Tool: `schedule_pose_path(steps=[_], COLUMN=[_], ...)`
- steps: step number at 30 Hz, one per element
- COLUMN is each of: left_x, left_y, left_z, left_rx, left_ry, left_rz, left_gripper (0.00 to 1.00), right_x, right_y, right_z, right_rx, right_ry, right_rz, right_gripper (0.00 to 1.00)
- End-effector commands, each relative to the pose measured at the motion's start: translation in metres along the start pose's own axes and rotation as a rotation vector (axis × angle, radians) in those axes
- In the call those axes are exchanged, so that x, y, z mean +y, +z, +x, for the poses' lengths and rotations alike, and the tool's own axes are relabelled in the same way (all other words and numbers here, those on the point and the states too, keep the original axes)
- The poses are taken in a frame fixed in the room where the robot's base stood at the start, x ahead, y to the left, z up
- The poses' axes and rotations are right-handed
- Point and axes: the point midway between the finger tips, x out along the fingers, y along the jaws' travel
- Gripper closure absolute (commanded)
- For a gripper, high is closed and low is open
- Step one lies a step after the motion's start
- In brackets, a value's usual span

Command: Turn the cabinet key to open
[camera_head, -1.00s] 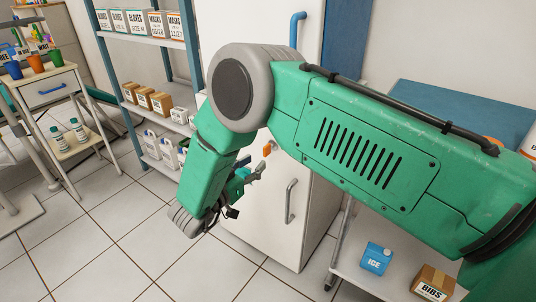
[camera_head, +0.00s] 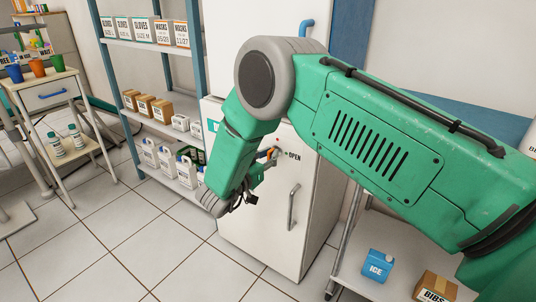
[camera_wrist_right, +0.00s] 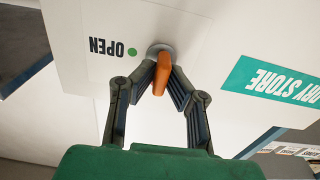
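The white cabinet (camera_head: 262,237) stands upright with its door shut and a grey bar handle (camera_head: 292,207) on the front. An orange key (camera_wrist_right: 162,74) sits in a round grey lock, next to a green dot and the word OPEN, which appears upside down in the wrist view. The key also shows in the head view (camera_head: 273,152), partly behind my gripper. My right gripper (camera_wrist_right: 163,80) has its fingers on either side of the key, with a gap visible around the key's near end. Contact at the fingertips is unclear. My left gripper is not in view.
A shelf rack (camera_head: 119,80) with boxes and bottles stands left of the cabinet. A small trolley (camera_head: 45,85) with cups is further left. A cart (camera_head: 345,270) with a blue ICE pack (camera_head: 377,265) is at the right. Tiled floor (camera_head: 150,240) is clear in front.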

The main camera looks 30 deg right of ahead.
Motion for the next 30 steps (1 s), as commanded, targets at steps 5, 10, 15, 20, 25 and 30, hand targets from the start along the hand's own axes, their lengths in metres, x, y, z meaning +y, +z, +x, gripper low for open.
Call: schedule_pose_path(steps=[5,10,15,20,25,30], left_x=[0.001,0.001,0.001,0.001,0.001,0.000], left_y=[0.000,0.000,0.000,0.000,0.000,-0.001], left_z=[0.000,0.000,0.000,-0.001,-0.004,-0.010], left_rx=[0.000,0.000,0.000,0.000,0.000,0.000], left_ry=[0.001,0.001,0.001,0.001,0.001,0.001], left_rz=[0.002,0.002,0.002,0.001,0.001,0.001], left_gripper=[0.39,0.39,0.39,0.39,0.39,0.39], right_x=[-0.004,-0.004,-0.004,-0.004,-0.004,-0.003], right_y=[-0.001,-0.001,-0.001,-0.001,-0.002,-0.002], right_z=[0.002,0.002,0.000,-0.001,-0.001,-0.002], right_rx=[-0.003,-0.001,-0.001,-0.001,-0.002,-0.004], right_ry=[-0.010,-0.008,-0.008,-0.009,-0.010,-0.009], right_rz=[0.009,0.007,0.006,0.021,0.078,0.190], right_gripper=[1.00,1.00,1.00,1.00,1.00,1.00])
